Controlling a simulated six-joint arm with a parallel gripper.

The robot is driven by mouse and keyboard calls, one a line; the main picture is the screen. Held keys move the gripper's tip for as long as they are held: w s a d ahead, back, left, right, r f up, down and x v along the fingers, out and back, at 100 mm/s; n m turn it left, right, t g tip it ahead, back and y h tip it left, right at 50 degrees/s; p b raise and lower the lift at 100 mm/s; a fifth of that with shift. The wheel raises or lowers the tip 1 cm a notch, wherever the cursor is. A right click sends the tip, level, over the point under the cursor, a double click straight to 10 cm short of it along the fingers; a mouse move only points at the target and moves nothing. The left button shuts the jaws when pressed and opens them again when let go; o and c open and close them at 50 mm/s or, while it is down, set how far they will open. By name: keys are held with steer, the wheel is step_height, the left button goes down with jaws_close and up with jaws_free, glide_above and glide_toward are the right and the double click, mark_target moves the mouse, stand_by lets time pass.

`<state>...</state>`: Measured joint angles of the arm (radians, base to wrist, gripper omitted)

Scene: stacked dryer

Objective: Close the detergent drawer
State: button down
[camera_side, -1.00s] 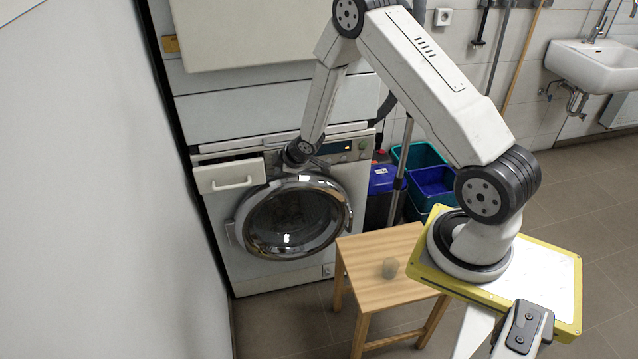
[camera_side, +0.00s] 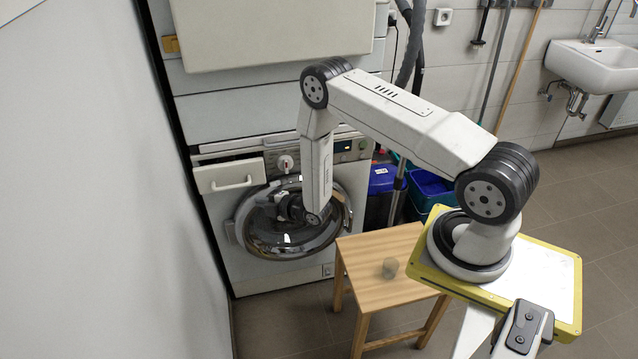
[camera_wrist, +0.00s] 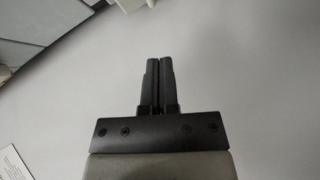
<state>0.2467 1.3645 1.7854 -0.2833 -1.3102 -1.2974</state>
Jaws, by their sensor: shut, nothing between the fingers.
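The detergent drawer (camera_side: 230,176) is the white front with a bar handle at the upper left of the washing machine (camera_side: 285,270). Its front appears to stand out from the control panel; how far is hard to tell. My gripper is in front of the round glass door, below and right of the drawer in the side view, with its fingertips hard to make out there. In the wrist view my gripper (camera_wrist: 159,82) is shut, fingers together and empty, against a plain grey surface. The drawer is not clearly identifiable in the wrist view.
A grey wall (camera_side: 95,200) stands close on the left. Blue and green bins (camera_side: 432,182) are behind. A dial (camera_side: 285,162) sits right of the drawer.

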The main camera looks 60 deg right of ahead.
steer(key=shift+s+a+f+n+t, duration=0.2)
steer(key=shift+s+a+n+t, duration=0.25)
steer(key=shift+s+n+t, duration=0.25)
steer(key=shift+w, duration=0.15)
glide_toward(228, 178)
steer(key=shift+w+a+f, duration=0.25)
steer(key=shift+w+a, duration=0.4)
steer(key=shift+w+a+f, duration=0.2)
steer(key=shift+w+a, duration=0.4)
steer(key=shift+w, duration=0.05)
steer(key=shift+w+a+f, duration=0.25)
steer(key=shift+w+a, duration=0.4)
steer(key=shift+w+d, duration=1.6)
steer(key=shift+w+d+r, duration=0.1)
steer(key=shift+d+r, duration=0.05)
steer(key=shift+d, duration=0.05)
steer(key=shift+d+r, duration=0.1)
